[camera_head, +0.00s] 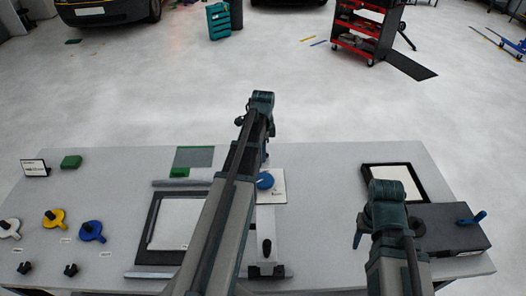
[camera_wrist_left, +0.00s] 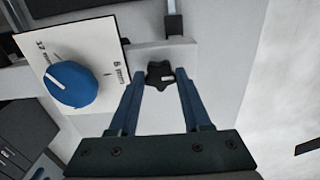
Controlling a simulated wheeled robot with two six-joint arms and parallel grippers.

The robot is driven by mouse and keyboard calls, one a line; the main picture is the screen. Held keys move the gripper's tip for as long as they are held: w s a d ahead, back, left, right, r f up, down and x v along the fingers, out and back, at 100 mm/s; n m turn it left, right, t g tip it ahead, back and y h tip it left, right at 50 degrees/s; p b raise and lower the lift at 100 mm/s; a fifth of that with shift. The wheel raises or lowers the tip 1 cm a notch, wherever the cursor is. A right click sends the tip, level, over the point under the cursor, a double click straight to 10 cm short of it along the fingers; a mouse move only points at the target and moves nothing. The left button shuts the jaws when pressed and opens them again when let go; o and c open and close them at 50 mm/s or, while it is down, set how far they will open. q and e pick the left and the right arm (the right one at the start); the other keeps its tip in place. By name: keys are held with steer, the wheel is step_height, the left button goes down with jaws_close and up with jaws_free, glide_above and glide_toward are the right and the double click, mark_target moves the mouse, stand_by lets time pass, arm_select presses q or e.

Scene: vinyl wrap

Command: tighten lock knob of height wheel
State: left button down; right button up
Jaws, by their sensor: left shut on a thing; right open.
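The height wheel is a blue dial (camera_wrist_left: 72,84) with a white pointer line on a printed white plate (camera_wrist_left: 32,46) in the left wrist view; it also shows in the head view (camera_head: 265,181). The lock knob (camera_wrist_left: 160,74) is a small black star-shaped knob with a light mark, beside the plate. In the head view my left arm hides the knob and the fingertips. My right gripper (camera_head: 388,228) is open over the right part of the table, its fingertips partly hidden.
White, yellow (camera_head: 54,218) and blue (camera_head: 91,231) knobs and two small black knobs lie at the table's left. A framed panel (camera_head: 150,222) is left of my left arm. A black-framed tray (camera_head: 394,167) and a dark box (camera_head: 465,239) with a blue handle are at the right.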

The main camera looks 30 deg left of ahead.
arm_select(q)
steer(key=shift+c, duration=1.8)
jaws_free()
steer(key=shift+r, duration=0.1)
step_height(320, 180, up, 14)
steer(key=p, duration=1.4)
steer(key=shift+d+f, duration=0.1)
steer(key=shift+f, duration=0.15)
steer(key=s+d+f+n+b, duration=0.2)
steer(key=s+d+f+b, duration=0.3)
steer(key=d, duration=0.5)
steer(key=s+d+f+n+b, duration=0.3)
steer(key=s+d+f+b, duration=0.3)
steer(key=d+f+b, duration=0.4)
steer(key=s+d+f+n+y+b, duration=0.1)
steer(key=s+d+f+n+b, duration=0.2)
steer(key=s+d+f+b, duration=0.2)
steer(key=d+f+b, duration=0.3)
steer(key=d+b, duration=0.1)
steer(key=d, duration=0.1)
steer(key=shift+s+d+f, duration=0.2)
steer(key=shift+s+f, duration=0.05)
steer(key=shift+s, duration=0.1)
